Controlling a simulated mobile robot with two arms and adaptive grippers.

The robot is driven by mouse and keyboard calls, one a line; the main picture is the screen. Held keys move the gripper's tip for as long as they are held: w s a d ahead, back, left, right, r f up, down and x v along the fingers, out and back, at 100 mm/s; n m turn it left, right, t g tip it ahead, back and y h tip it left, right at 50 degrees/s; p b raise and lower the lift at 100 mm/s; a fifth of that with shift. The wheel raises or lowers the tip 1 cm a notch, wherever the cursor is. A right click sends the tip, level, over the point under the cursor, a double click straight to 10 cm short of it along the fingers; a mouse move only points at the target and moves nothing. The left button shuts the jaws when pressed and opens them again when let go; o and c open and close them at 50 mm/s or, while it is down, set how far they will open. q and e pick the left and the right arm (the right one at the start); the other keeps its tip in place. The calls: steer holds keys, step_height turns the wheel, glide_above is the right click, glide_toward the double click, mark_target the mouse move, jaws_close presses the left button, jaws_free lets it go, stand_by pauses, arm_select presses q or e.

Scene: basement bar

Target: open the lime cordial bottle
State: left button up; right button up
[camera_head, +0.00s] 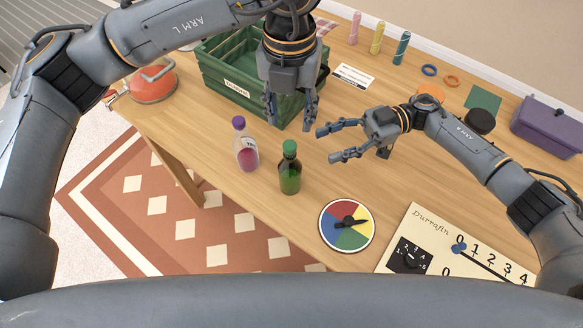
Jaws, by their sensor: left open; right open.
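A dark green glass bottle with a green cap (289,178), likely the lime cordial, stands upright near the table's front edge. A clear bottle with a purple cap and pink contents (246,156) stands upright to its left. No lime label can be read on either. My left gripper (290,121) points down above and behind the green bottle, fingers apart and empty. My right gripper (330,145) points left, fingers apart and empty, to the right of the green bottle's cap and apart from it.
A green crate (215,82) stands behind my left gripper. A coloured spinner disc (347,226) and a numbered board (425,225) lie front right. A red kettle-like pot (153,88) is at left, a purple box (545,125) at far right. The wood right of the green bottle is clear.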

mark_target(290, 157)
arm_select(q)
steer(key=shift+w, duration=0.2)
arm_select(e)
steer(key=x, duration=1)
steer(key=shift+w, duration=0.1)
